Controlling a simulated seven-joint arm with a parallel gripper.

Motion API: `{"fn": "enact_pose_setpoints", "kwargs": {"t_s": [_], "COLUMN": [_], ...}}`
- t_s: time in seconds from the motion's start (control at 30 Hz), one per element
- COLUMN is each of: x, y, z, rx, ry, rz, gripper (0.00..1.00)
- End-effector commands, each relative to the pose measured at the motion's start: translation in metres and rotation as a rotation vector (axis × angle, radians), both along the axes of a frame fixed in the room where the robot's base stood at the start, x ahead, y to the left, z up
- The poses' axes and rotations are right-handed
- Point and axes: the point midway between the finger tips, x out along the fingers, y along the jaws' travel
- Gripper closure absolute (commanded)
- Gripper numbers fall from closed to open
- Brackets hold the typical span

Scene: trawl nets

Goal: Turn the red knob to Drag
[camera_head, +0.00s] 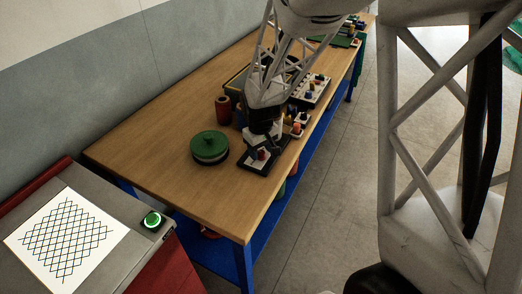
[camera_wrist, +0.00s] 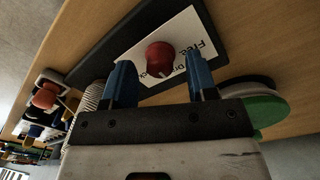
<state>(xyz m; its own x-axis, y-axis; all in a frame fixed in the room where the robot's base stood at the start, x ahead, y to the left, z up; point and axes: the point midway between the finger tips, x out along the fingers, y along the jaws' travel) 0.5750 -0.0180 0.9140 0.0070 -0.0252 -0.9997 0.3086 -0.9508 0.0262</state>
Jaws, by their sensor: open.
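The red knob (camera_wrist: 160,56) sits on a white label plate (camera_wrist: 186,28) set on a black base (camera_wrist: 100,50). Upside-down lettering shows on the plate; "Free" is readable, and the other words are partly hidden by the knob and a finger. A small pale mark shows on the knob's lower edge. My gripper (camera_wrist: 158,64) is open, its blue fingers apart on either side of the knob in the wrist view; I cannot tell whether they touch it. In the head view the knob (camera_head: 262,154) shows just below my gripper (camera_head: 263,143), near the table's front edge.
A round green-topped object (camera_head: 209,144) stands left of the knob's base on the wooden table (camera_head: 150,140). Dark red cylinders (camera_head: 223,106) and another panel with coloured knobs (camera_head: 314,88) lie farther back. A console with a green button (camera_head: 152,219) stands at the lower left.

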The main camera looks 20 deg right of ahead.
Motion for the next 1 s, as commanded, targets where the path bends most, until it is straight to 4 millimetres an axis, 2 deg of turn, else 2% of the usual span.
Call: {"fn": "enact_pose_setpoints", "kwargs": {"t_s": [0.6, 1.0], "x": [0.0, -0.001], "y": [0.002, 0.002], "z": [0.066, 0.073], "rx": [0.0, 0.0], "ry": [-0.002, -0.001], "rz": [0.0, 0.0], "gripper": [0.47, 0.47]}}
